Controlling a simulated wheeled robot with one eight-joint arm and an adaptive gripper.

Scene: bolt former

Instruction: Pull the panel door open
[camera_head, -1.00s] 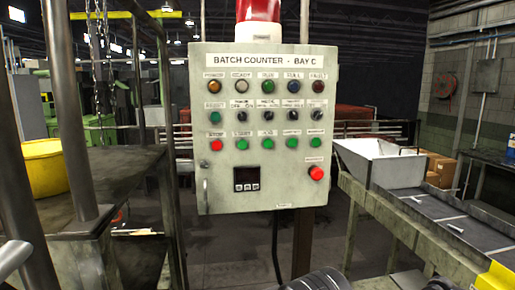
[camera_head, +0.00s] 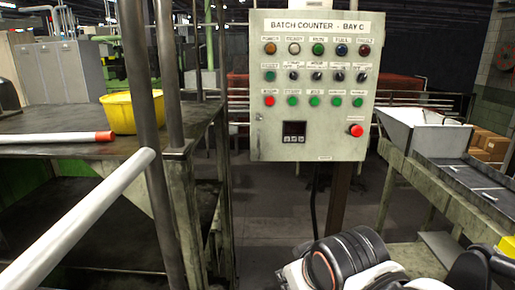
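The panel door is the front of a pale grey-green control box (camera_head: 337,136) labelled "BATCH COUNTER - BAY C". It stands upright on a post right of centre and appears closed. It carries rows of coloured lamps, switches and buttons, a small dark display (camera_head: 294,132) and a red button (camera_head: 355,130) at the lower right. A small latch or knob (camera_head: 259,116) shows at its left edge. Parts of my arm show at the bottom right, below the box. My gripper cannot be made out in this view.
A dark metal table (camera_head: 60,148) with a yellow bucket (camera_head: 120,112) stands at the left, behind dark upright posts (camera_head: 150,170). A pale pipe (camera_head: 85,225) juts in at lower left. A conveyor with a white hopper (camera_head: 425,137) stands at the right. Floor (camera_head: 270,225) below the box is clear.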

